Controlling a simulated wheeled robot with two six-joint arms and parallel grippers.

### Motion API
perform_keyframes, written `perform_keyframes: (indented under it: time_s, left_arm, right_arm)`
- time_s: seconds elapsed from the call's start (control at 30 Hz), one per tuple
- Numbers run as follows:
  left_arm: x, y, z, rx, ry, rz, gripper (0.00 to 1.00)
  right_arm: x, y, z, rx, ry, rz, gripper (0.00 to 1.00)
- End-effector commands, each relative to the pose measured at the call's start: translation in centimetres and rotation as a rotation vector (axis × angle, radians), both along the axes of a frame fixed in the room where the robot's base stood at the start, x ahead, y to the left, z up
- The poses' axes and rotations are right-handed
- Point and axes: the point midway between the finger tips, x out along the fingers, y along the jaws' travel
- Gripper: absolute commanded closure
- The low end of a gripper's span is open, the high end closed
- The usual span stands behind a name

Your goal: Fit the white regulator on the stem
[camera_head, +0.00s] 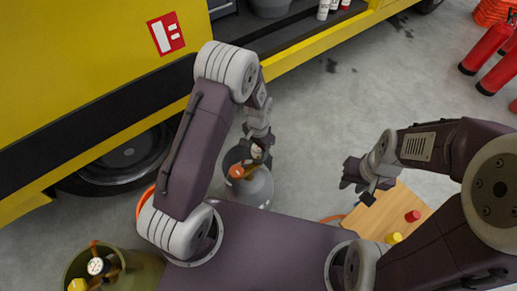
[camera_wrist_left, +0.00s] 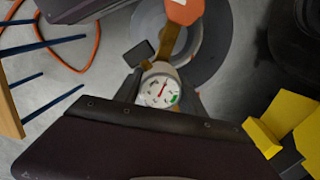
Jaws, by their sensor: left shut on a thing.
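My left gripper (camera_head: 262,154) is shut on the white regulator (camera_head: 257,152), above the grey cylinder (camera_head: 262,190). In the left wrist view, the regulator's round white gauge (camera_wrist_left: 160,88) with a red needle sits between the fingers of the left gripper (camera_wrist_left: 161,98). A brass bar runs from the gauge to an orange knob (camera_wrist_left: 183,11), which lies over the cylinder (camera_wrist_left: 208,48) in that view. The stem is hidden, so I cannot tell whether the regulator touches it. My right gripper (camera_head: 357,190) appears open and empty, right of the cylinder.
An olive bin (camera_head: 142,270) at lower left holds another gauge (camera_head: 97,266) and a yellow knob. A low wooden table (camera_head: 378,217) with a red cap and a yellow cap stands at right. A yellow truck (camera_head: 90,70) borders the left and back.

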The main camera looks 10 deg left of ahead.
Motion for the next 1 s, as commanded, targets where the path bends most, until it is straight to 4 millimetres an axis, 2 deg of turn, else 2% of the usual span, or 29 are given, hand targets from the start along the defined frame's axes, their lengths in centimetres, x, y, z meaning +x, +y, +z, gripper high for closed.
perform_keyframes:
  time_s: [0.77,0.8,0.87,1.0]
  left_arm:
    - [0.05,-0.01,-0.93,0.0,-0.002,0.0,0.95]
    - [0.05,-0.01,-0.93,0.0,-0.002,0.0,0.42]
    - [0.04,0.0,-0.93,0.0,-0.001,0.0,0.27]
    - [0.03,-0.01,-0.95,-0.001,-0.001,0.0,0.27]
  right_arm:
    - [0.0,0.0,-0.56,0.0,0.0,0.0,0.69]
    - [0.0,0.0,-0.56,0.0,0.0,0.0,0.69]
    - [0.0,0.0,-0.56,0.0,0.0,0.0,0.69]
    - [0.0,0.0,-0.56,0.0,0.0,0.0,0.69]
